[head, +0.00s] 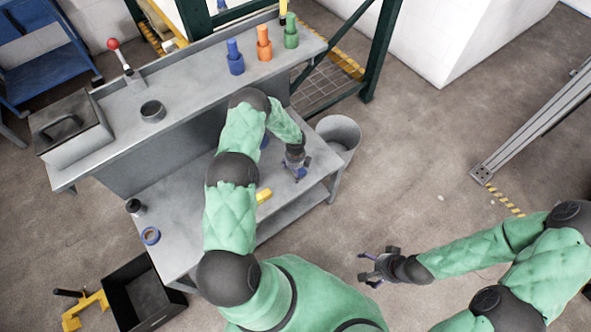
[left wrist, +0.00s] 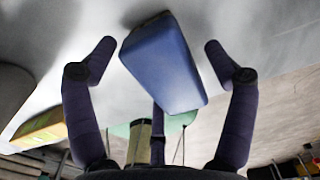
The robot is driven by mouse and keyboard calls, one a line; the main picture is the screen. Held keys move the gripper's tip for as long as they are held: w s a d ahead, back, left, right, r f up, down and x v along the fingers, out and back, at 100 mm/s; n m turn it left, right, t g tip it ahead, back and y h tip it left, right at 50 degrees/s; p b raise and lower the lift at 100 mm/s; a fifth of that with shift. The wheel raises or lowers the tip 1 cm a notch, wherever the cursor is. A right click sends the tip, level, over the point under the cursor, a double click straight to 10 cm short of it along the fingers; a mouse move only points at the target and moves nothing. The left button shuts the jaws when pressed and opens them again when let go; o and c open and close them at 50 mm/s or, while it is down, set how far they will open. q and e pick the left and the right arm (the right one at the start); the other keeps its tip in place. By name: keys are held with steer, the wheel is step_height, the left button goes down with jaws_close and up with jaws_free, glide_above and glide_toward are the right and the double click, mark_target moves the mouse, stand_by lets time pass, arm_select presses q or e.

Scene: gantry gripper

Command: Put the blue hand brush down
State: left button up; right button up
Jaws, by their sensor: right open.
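The blue hand brush (left wrist: 165,65) shows in the left wrist view as a blue block between the two fingers of my left gripper (left wrist: 160,48). The fingers stand apart, with a gap on each side of it. It is close to the grey surface; whether it touches is hard to tell. In the head view my left gripper (head: 298,172) is low over the right part of the lower worktop (head: 190,200), and the brush cannot be made out clearly there. My right gripper (head: 370,268) is open and empty over the floor, right of the bench.
A grey bin (head: 340,135) stands at the bench's right end. Blue, orange (head: 264,43) and green bottles stand on the upper shelf. A black crate (head: 140,293) is on the floor.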

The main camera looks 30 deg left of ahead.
arm_select(q)
steer(key=shift+r, duration=0.2)
step_height(320, 180, up, 12)
steer(key=p, duration=0.5)
steer(key=s+d+r+n+h, duration=0.1)
steer(key=s+d+n+h, duration=0.1)
steer(key=s+d+n, duration=0.7)
steer(key=s+d+r+n+h, duration=0.1)
steer(key=s+d+n+h, duration=0.1)
steer(key=s+d+n, duration=0.8)
steer(key=s+d+r+n, duration=0.2)
steer(key=s+d+n, duration=0.2)
steer(key=s+n, duration=0.1)
steer(key=shift+n, duration=0.4)
